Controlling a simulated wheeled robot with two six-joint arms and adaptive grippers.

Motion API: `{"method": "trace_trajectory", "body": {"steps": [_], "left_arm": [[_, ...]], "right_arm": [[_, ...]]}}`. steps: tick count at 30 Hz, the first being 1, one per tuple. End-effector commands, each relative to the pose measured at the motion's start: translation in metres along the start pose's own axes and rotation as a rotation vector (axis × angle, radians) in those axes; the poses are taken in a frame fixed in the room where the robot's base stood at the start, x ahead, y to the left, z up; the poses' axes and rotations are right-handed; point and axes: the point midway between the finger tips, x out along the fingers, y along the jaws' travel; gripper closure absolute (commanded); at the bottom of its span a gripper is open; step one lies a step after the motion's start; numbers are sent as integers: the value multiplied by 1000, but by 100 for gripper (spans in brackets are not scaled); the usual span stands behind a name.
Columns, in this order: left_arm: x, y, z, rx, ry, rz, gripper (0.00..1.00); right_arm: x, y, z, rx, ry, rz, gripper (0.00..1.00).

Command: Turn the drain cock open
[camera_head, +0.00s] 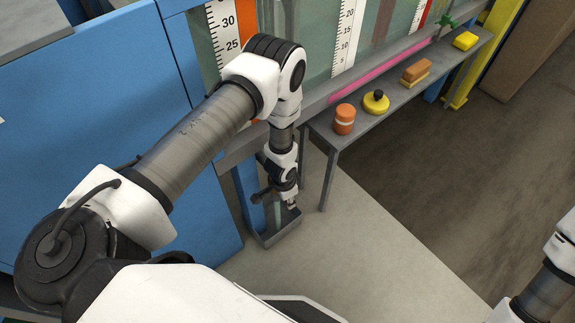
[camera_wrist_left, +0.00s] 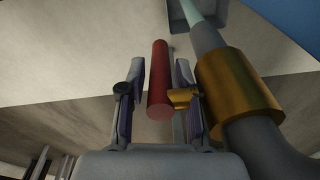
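The drain cock shows in the left wrist view as a brass body (camera_wrist_left: 240,93) on a grey pipe (camera_wrist_left: 270,150), with a short brass stub reaching to a red round lever (camera_wrist_left: 158,80). My left gripper (camera_wrist_left: 157,78) is open, one finger on each side of the red lever, with visible gaps. In the head view my left gripper (camera_head: 291,203) points down beside the flume's lower end, and my arm mostly hides the cock there. A pale streak (camera_wrist_left: 190,12) shows beyond the pipe's end; I cannot tell if it is water. My right gripper is outside the views.
A grey floor tray (camera_head: 283,232) stands below the left gripper. A grey shelf (camera_head: 390,104) along the glass flume holds an orange jar (camera_head: 344,119), a yellow disc with a black knob (camera_head: 376,102), and a brown-and-yellow block (camera_head: 415,72). Blue panels (camera_head: 110,80) stand at left. The floor is clear.

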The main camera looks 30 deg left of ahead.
Motion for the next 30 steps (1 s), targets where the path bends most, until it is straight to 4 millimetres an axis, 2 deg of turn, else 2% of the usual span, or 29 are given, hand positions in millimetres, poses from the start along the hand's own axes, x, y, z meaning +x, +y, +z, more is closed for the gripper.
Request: {"method": "trace_trajectory", "body": {"steps": [4,7,15,19,23,30], "left_arm": [[-4,-1,-1,0,2,-1,67],[-18,-1,-2,-1,2,-1,67],[-86,-1,-1,0,2,-1,67],[-109,-1,-1,0,1,0,67],[-119,0,0,-1,0,0,67],[-120,0,0,0,0,0,67]], "right_arm": [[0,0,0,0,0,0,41],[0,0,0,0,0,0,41],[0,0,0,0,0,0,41],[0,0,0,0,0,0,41],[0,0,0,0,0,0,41],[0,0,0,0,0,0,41]]}}
